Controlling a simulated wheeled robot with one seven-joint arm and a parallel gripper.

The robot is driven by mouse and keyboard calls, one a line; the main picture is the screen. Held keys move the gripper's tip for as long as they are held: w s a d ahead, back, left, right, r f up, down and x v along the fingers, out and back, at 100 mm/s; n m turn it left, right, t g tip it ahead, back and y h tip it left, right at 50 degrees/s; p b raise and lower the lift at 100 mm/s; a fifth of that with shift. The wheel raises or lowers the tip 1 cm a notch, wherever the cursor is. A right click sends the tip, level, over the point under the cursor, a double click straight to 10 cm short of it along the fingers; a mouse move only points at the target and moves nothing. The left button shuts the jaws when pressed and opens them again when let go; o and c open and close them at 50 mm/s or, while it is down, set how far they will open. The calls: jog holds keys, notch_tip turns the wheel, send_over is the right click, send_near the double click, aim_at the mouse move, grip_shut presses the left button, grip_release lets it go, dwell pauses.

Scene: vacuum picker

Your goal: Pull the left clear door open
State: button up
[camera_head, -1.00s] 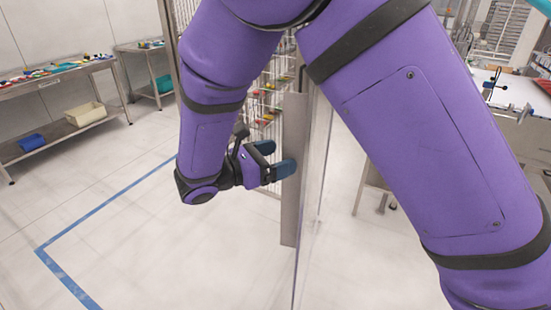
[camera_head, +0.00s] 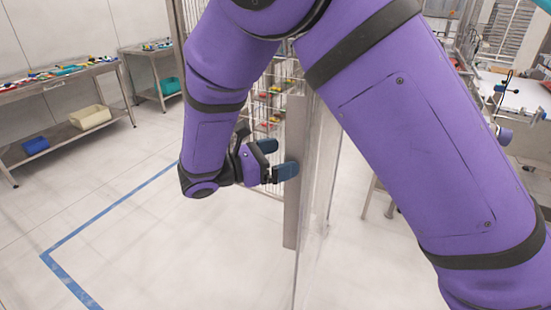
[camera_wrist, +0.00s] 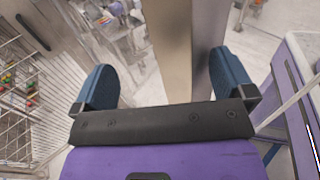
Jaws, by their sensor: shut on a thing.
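The left clear door (camera_head: 318,200) stands in the middle of the head view, seen nearly edge-on, with a tall grey metal strip (camera_head: 293,215) along its near edge. My gripper (camera_head: 279,158) comes from the left with its blue fingers at this strip and is shut on it. In the wrist view, the fingers of my gripper (camera_wrist: 162,62) stand on either side of the upright metal strip (camera_wrist: 168,45). The exact contact is partly hidden by the fingers and the dark palm edge. My purple arm covers the upper part of the door.
A steel table (camera_head: 60,85) with small coloured parts stands at the left, with a beige bin (camera_head: 90,117) and a blue bin (camera_head: 34,145) on its lower shelf. A wire rack (camera_head: 268,105) stands behind the door. The floor inside the blue tape line (camera_head: 112,205) is clear.

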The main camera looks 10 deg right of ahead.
jog(key=shift+v, duration=5.35)
jog(key=shift+c, duration=0.7)
